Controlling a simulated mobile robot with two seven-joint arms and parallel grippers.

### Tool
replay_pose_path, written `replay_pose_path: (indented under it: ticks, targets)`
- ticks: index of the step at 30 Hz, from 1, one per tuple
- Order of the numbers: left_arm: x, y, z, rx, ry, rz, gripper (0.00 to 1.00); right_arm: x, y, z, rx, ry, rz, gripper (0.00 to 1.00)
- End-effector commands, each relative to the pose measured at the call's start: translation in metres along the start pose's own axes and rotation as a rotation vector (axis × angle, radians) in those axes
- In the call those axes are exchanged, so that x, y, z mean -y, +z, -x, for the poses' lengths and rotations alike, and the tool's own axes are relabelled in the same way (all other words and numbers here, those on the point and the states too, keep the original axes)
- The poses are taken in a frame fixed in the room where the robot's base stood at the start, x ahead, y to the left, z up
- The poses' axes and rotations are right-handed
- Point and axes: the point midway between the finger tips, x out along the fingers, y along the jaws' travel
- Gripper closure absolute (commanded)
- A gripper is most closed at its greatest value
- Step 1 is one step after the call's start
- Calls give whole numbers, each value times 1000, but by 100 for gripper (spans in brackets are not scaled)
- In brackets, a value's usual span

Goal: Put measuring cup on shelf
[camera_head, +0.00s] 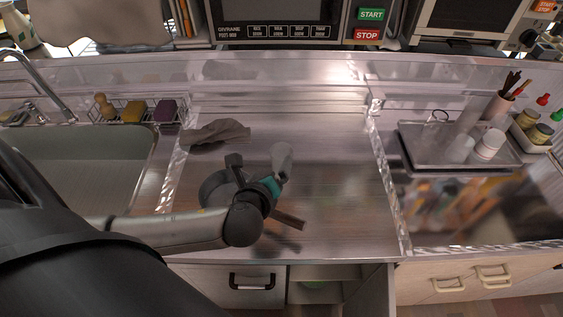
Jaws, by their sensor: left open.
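My left gripper (262,188) is over the middle of the steel counter (335,190), its arm coming in from the left. It is open. A dark round thing (214,186) lies partly hidden behind the gripper; I cannot tell if it is the measuring cup. A pale grey piece (282,160) shows just beyond the gripper's teal part, and I cannot tell what it is. A clear cup-like vessel (440,118) stands on the grey tray at the right. A metal shelf (285,73) runs along the back of the counter. My right gripper is not in view.
A grey cloth (216,132) lies at the counter's back left. The sink (75,165) is at left, with a wire basket of sponges (134,111) behind it. The tray (430,155) holds white cups (488,144). The counter right of my gripper is clear.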

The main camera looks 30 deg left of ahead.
Motion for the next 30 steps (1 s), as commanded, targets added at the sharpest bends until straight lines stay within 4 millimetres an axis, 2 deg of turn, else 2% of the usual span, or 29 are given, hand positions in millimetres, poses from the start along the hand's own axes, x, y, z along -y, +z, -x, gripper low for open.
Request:
replay_pose_path:
  ticks: [6, 9, 14, 17, 24, 30]
  targets:
    - [-6, -7, 15, 66, -49, -399, 0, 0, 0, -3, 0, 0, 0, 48]
    - [-7, -8, 20, 92, -59, -522, 0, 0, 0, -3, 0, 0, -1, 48]
    - [-7, -8, 20, 111, -66, -610, 0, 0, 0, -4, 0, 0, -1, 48]
    - [-6, -7, 9, 116, -66, -618, 0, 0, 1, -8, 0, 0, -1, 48]
    - [-1, -4, -39, 115, -66, -613, 0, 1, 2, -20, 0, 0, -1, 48]
    - [2, -1, -69, 112, -66, -613, 0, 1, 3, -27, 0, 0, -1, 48]
